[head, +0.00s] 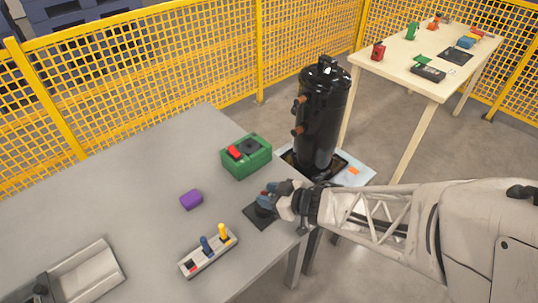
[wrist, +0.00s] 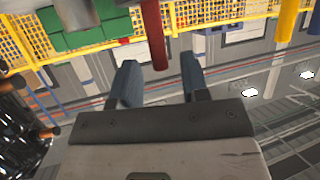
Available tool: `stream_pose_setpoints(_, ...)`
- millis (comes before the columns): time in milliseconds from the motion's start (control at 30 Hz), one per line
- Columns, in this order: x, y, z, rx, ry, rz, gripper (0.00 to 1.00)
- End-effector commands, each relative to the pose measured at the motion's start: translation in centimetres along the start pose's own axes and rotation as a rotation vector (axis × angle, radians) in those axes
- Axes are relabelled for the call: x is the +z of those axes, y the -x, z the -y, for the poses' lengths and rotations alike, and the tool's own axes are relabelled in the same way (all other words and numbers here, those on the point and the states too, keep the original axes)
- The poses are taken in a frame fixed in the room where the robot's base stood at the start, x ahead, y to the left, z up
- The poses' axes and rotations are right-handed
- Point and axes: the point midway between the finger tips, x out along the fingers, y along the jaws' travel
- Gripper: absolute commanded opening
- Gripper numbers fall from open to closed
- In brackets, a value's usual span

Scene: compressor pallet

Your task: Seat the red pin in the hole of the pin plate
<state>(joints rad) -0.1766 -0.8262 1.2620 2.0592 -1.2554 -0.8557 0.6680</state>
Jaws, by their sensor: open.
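The red pin (wrist: 153,32) shows in the wrist view, running down from the top edge to a free end between my fingertips, apart from both. My gripper (wrist: 160,72) is open around that end. In the head view my gripper (head: 266,197) is over a dark flat plate (head: 253,219), seemingly the pin plate, near the table's edge. My gripper hides most of the pin there. The foot of the pin and the hole are out of sight, so I cannot tell how deep it sits.
A grey rack (head: 215,257) holds a blue pin (head: 206,244) and a yellow pin (head: 222,232). A purple block (head: 191,200) and a green box (head: 257,163) lie nearby on the grey table. A black compressor (head: 322,120) stands behind my gripper. The table's left is mostly clear.

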Motion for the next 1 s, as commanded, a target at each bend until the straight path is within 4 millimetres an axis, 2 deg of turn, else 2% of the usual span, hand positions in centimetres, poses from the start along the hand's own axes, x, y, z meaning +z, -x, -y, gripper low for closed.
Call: stream_pose_setpoints(1000, 0.1, 8.9, 0.0, 0.001, -0.002, 0.001, 0.42)
